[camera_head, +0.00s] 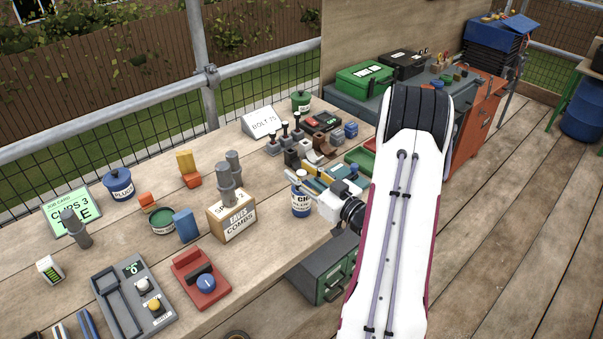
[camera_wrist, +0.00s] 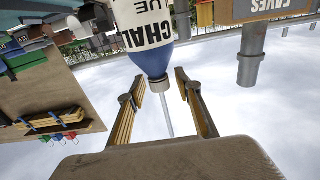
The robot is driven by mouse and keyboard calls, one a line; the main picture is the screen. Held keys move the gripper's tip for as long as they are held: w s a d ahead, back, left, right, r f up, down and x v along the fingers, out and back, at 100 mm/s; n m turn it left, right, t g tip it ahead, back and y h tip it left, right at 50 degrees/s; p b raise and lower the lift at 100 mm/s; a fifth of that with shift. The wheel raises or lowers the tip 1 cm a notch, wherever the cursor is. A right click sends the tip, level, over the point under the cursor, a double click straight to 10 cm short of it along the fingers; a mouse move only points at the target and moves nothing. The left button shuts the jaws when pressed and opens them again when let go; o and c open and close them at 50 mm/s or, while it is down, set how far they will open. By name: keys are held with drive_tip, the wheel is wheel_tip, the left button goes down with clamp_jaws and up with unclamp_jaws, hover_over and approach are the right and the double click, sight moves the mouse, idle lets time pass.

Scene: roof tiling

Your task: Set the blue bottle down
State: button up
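The blue bottle (camera_head: 301,196) has a white label and a thin pale nozzle. In the head view it is upright or nearly so, by the near edge of the wooden bench (camera_head: 262,262). I cannot tell whether its base touches the bench. My gripper is at its right, mostly hidden by my arm. In the wrist view the bottle (camera_wrist: 146,30) comes in from the top, its nozzle between the two fingers of my gripper (camera_wrist: 159,78). Gaps show beside the neck and nozzle. The fingertips end close to the bottle's shoulder; contact there is unclear.
A cardboard box (camera_head: 231,222) with grey cylinders stands left of the bottle. Behind it are several small blocks and a white sign (camera_head: 262,122). A red device (camera_head: 201,279) and a grey panel (camera_head: 132,300) lie at the near left. Bare bench shows between these things.

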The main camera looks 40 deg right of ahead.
drive_tip(key=shift+s+r, duration=0.1)
drive_tip(key=shift+r, duration=0.1)
drive_tip(key=s, duration=1.1)
drive_tip(key=shift+s, duration=0.4)
drive_tip(key=shift+w, duration=0.1)
idle(0.5)
drive_tip(key=w+g, duration=0.1)
drive_tip(key=w+n+g, duration=0.1)
drive_tip(key=w, duration=0.1)
drive_tip(key=w+r+g, duration=0.1)
drive_tip(key=w, duration=0.1)
drive_tip(key=shift+w+a+n+h, duration=0.15)
drive_tip(key=shift+a+n+h, duration=0.15)
drive_tip(key=shift+a+h, duration=0.1)
drive_tip(key=w+a+r+m+g+h, duration=0.1)
drive_tip(key=a+r+g+h, duration=0.35)
drive_tip(key=a+r, duration=0.45)
drive_tip(key=s+a+r+g+y, duration=0.2)
drive_tip(key=s+a, duration=0.8)
drive_tip(key=a, duration=0.1)
drive_tip(key=s+a+r+g+y, duration=0.2)
drive_tip(key=s+a+g+y, duration=0.1)
drive_tip(key=s+a, duration=0.7)
drive_tip(key=shift+a+r+m, duration=0.15)
drive_tip(key=shift+a+m, duration=0.15)
drive_tip(key=shift+a, duration=0.8)
